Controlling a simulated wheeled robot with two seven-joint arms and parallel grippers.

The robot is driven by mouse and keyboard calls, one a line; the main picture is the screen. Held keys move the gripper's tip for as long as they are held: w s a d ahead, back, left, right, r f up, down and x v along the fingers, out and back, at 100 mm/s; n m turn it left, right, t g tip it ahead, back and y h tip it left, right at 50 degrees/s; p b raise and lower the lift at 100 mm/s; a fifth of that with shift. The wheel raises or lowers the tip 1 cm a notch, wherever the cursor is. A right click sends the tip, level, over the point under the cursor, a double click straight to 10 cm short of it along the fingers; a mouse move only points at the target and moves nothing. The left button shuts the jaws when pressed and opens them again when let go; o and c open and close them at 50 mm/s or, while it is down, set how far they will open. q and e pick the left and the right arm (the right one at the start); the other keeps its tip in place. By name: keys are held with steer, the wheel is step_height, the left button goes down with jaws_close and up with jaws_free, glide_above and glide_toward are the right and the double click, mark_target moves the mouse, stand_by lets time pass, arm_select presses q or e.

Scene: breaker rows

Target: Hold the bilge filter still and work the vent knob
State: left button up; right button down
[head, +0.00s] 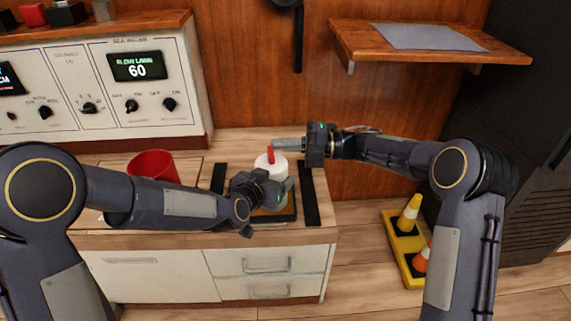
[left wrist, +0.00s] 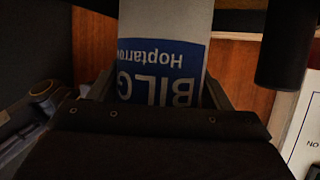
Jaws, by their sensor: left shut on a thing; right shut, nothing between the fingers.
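The bilge filter (head: 264,166) is a white upright cylinder on the counter, with a red vent knob (head: 271,155) on top. My left gripper (head: 282,188) is shut on its body from the front and hides its lower part. In the left wrist view the filter (left wrist: 165,70) stands between the fingers, its blue label upside down with "BILG" readable. My right gripper (head: 276,145) comes in from the right, shut and empty. Its fingertips are at the top of the red knob; I cannot tell whether they touch it.
A red cup (head: 153,166) stands left of the filter, partly behind my left arm. A dark strip (head: 308,195) lies right of the filter. A control console (head: 105,85) stands at the back left. A wooden shelf (head: 500,55) hangs at the upper right. Cones (head: 409,214) stand on the floor.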

steer(key=shift+w+a, duration=0.25)
steer(key=shift+a, duration=0.2)
stand_by(1.5)
